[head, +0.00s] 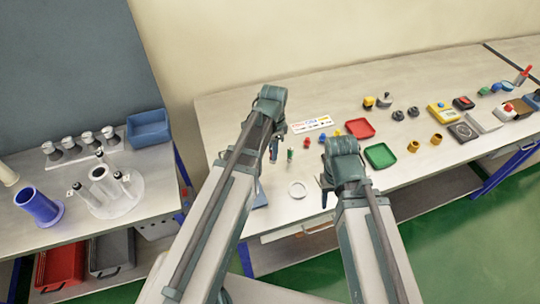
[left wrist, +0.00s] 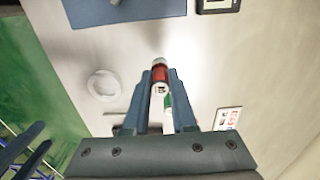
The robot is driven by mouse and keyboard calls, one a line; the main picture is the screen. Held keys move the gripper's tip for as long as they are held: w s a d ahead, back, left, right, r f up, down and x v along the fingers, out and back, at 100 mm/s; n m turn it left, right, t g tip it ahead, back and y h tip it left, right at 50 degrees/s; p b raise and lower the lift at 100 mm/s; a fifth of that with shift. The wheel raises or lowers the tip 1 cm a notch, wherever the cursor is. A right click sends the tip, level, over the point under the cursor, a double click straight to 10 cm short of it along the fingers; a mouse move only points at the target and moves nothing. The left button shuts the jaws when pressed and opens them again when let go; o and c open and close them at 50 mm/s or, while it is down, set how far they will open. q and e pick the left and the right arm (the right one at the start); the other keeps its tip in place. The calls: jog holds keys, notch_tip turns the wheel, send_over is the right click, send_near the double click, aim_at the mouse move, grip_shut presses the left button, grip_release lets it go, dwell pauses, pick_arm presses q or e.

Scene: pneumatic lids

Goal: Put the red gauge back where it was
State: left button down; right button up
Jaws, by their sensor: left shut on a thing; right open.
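The red gauge (left wrist: 160,74), a small red cylinder with a pale cap, sits between the fingertips of my left gripper (left wrist: 160,82) in the left wrist view. The gripper is shut on it. In the head view my left gripper (head: 274,152) is over the left part of the long table, and the gauge is too small to make out there. A small green piece (head: 290,155) stands just right of it; green also shows between the fingers in the left wrist view (left wrist: 168,102). My right gripper (head: 326,192) is open near the table's front edge, partly hidden by its wrist.
A white ring (head: 297,191) lies in front of my left gripper. A label card (head: 312,123), small red (head: 306,143) and blue (head: 322,138) pieces, a red tray (head: 360,128) and a green tray (head: 380,156) are behind or right. A side table (head: 60,222) at left holds metal parts.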

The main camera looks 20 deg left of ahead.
pick_arm(q)
jog(key=shift+w+a, duration=0.2)
jog(key=shift+a, duration=0.1)
jog(key=f+b, duration=0.3)
jog(key=shift+w+a+f+b, duration=0.1)
jog(key=shift+a+f+b, duration=0.15)
jog(key=shift+f+b, duration=0.1)
jog(key=shift+f, duration=0.15)
jog(key=c, duration=0.7)
grip_release()
jog(key=shift+r, duration=0.2)
